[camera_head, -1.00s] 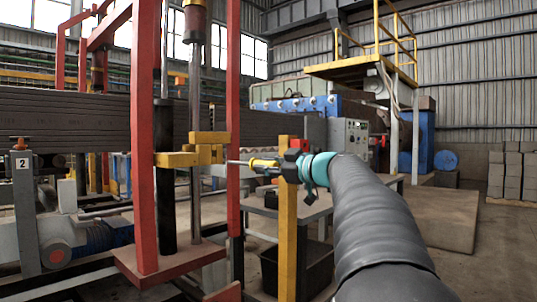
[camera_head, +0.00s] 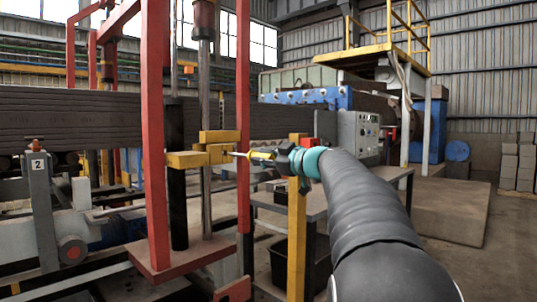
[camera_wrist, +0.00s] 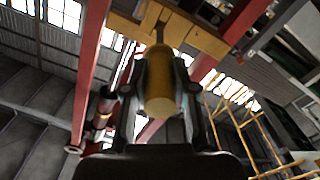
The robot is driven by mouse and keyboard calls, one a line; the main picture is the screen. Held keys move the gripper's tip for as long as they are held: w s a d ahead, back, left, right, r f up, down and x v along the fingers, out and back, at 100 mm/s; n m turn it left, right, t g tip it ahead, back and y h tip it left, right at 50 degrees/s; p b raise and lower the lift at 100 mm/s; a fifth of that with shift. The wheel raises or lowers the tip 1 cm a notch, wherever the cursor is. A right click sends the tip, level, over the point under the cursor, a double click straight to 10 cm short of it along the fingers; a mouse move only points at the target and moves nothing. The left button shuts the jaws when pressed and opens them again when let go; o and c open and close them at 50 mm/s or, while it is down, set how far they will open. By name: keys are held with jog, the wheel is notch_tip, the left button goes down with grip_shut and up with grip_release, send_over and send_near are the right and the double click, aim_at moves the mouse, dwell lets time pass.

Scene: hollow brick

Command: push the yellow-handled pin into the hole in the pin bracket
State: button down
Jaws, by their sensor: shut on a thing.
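The pin has a yellow handle (camera_head: 262,155) and a thin metal shaft pointing left in the head view. My gripper (camera_head: 275,156) is shut on the handle, which also shows between the two fingers in the wrist view (camera_wrist: 159,88). The yellow pin bracket (camera_head: 219,137) is on the red frame, just left of the pin. The shaft tip is at the bracket's right side, roughly level with its lower block; I cannot tell whether it is inside the hole. The hole is not visible. In the wrist view the bracket (camera_wrist: 200,38) lies beyond the handle.
A red upright (camera_head: 243,110) stands close by the bracket and shaft. A yellow post (camera_head: 297,245) stands below my gripper. A grey table (camera_head: 325,195) and a dark bin are behind it. Open floor lies to the right.

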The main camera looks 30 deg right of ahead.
jog(key=shift+w+a+b, duration=0.2)
jog(key=shift+w+b, duration=0.15)
jog(key=shift+b, duration=0.15)
dwell(0.4)
jog(key=shift+b, duration=0.6)
jog(key=shift+p+x, duration=0.5)
jog(key=shift+x, duration=4)
dwell(2.0)
